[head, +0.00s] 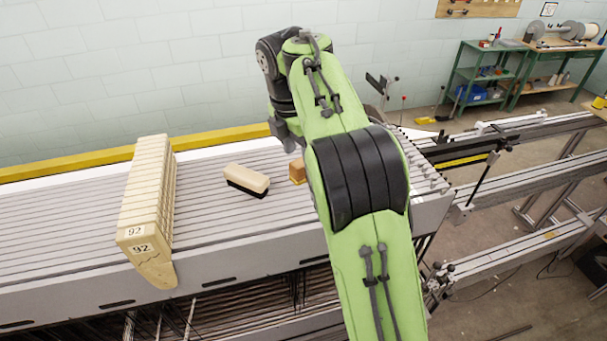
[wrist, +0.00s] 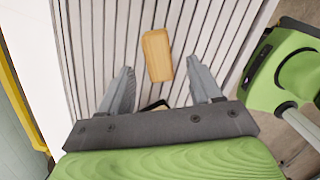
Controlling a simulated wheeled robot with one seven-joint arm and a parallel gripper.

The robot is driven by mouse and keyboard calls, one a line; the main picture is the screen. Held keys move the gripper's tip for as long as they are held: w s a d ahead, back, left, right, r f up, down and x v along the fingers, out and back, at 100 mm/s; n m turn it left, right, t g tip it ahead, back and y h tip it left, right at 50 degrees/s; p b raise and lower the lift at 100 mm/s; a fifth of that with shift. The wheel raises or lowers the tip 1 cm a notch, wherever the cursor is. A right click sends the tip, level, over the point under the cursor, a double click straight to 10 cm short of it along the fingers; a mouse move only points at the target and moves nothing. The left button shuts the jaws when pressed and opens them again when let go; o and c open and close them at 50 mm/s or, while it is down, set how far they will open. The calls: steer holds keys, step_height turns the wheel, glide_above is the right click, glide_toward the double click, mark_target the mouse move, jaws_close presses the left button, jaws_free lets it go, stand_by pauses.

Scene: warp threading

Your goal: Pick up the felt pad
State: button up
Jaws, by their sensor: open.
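A small tan-orange block, which looks like the felt pad (wrist: 157,55), lies on the slatted top. No felt face shows in the wrist view, so I cannot be sure of it. In the head view a small part of the block (head: 297,171) shows beside my arm, which hides the rest. My gripper (wrist: 166,80) is open, its two fingers apart with nothing held between them. In the wrist view the block is just beyond the fingertips, roughly centred between their lines and lengthwise along the slats.
A cream block with a black underside (head: 246,181) lies left of the tan block. A row of cream boards marked 92 (head: 146,210) stands further left on the slatted top (head: 80,215). A yellow rail (head: 70,170) runs behind. A dark-edged thing (wrist: 155,105) shows between the finger bases.

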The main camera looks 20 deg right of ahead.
steer(key=f, duration=0.3)
steer(key=d+f+b, duration=0.1)
steer(key=shift+w+f, duration=0.3)
steer(key=shift+f, duration=0.1)
steer(key=shift+s+r, duration=0.1)
steer(key=shift+c, duration=1.1)
steer(key=c, duration=0.9)
step_height(320, 180, up, 10)
steer(key=p, duration=0.4)
steer(key=shift+r+p, duration=0.15)
steer(key=shift+p, duration=0.15)
steer(key=shift+c, duration=0.2)
steer(key=o, duration=0.5)
steer(key=shift+c, duration=1.4)
